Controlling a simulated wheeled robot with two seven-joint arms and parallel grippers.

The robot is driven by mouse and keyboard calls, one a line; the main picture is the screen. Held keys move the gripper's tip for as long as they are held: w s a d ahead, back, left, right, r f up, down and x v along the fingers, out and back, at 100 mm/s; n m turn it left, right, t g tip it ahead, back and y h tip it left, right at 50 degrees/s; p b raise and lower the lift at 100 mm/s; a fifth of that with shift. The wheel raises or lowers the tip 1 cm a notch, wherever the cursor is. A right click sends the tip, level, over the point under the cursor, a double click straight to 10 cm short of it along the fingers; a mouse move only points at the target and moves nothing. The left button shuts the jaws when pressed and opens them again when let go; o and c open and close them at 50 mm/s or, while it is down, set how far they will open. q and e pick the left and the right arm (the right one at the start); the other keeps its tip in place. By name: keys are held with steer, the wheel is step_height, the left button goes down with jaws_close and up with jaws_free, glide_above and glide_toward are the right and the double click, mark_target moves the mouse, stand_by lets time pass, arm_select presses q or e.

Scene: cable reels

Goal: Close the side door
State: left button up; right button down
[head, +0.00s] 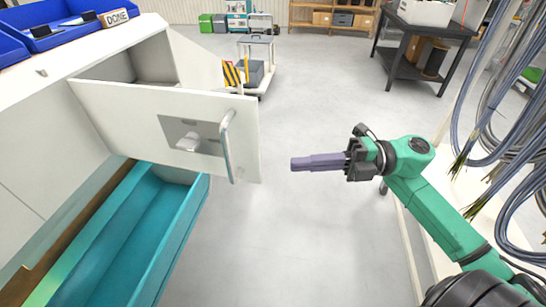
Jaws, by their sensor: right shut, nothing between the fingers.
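The white side door (130,115) stands open, swung out from a white cabinet (40,175) on the left. It has a grey recessed latch plate and a curved metal handle (227,145) near its free edge. Behind the door, part of the compartment's inside shows. My right gripper (294,164) is shut and empty, its purple-grey fingers pointing left toward the door's free edge, with a clear gap between them. My left gripper is not in view.
A teal drawer (185,225) stands pulled out below the door. Cables hang at the right (510,110). A cart (262,75) and a dark table (410,70) stand farther back. The floor between is clear.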

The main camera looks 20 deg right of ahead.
steer(key=p+x, duration=0.2)
steer(key=x, duration=0.6)
steer(key=w+d+p, duration=0.1)
steer(key=w+d, duration=0.1)
steer(key=w, duration=0.1)
steer(key=shift+w+d, duration=0.1)
steer(key=shift+d, duration=0.15)
steer(key=shift+r, duration=0.1)
steer(key=shift+d, duration=0.1)
